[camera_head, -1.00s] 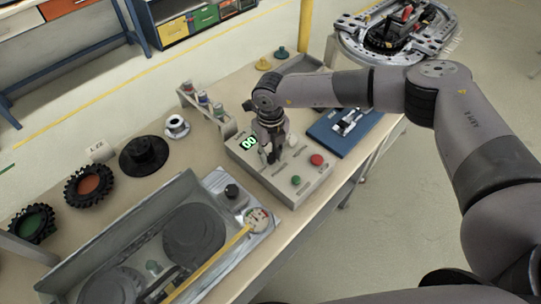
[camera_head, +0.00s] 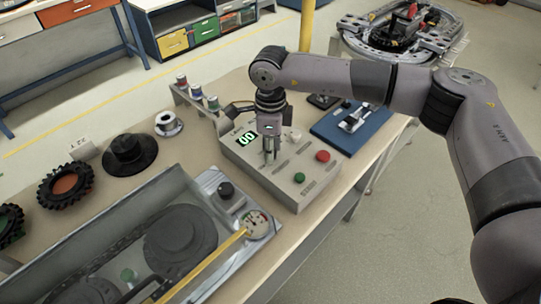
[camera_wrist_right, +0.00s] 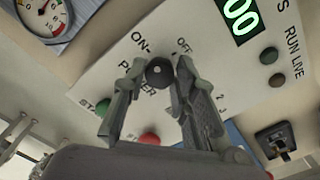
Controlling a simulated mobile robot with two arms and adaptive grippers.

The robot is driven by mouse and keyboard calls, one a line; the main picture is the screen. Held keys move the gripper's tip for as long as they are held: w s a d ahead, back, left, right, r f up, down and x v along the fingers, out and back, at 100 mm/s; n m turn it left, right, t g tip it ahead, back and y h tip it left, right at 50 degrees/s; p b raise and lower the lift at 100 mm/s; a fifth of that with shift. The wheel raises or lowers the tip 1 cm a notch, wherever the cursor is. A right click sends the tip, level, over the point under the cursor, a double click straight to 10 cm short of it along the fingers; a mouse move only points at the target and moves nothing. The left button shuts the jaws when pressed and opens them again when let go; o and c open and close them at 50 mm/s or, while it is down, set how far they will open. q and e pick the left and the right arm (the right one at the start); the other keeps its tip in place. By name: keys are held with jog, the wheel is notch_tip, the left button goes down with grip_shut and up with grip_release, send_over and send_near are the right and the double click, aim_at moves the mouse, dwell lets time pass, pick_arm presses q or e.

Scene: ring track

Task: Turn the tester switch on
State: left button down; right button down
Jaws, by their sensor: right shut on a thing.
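The tester (camera_head: 296,187) is a light grey box on the workbench with a green lit display (camera_head: 246,139), a green button (camera_head: 299,177) and a red button (camera_head: 323,156). My right gripper (camera_head: 269,157) points down at the tester's top, beside the display. In the right wrist view, its two fingers (camera_wrist_right: 160,92) are shut on the round black tip of the power switch (camera_wrist_right: 159,70). The printed ON and OFF labels lie on either side of this tip. The fingers hide the lower part of the switch and part of the POWER label. My left gripper is out of view.
A blue tray (camera_head: 347,128) stands right of the tester. A metal case (camera_head: 150,215) with a gauge (camera_head: 257,224) is at front left. Small spools (camera_head: 197,92) stand behind the tester. Black wheels (camera_head: 65,187) lie at left. Open floor is at right.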

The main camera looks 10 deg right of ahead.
jog(key=n+b, duration=0.2)
jog(key=n, duration=0.1)
jog(key=shift+f+b, duration=0.1)
jog(key=shift+b, duration=0.2)
jog(key=shift+n+b, duration=0.6)
jog(key=shift+n, duration=0.3)
jog(key=c, duration=1.3)
grip_release()
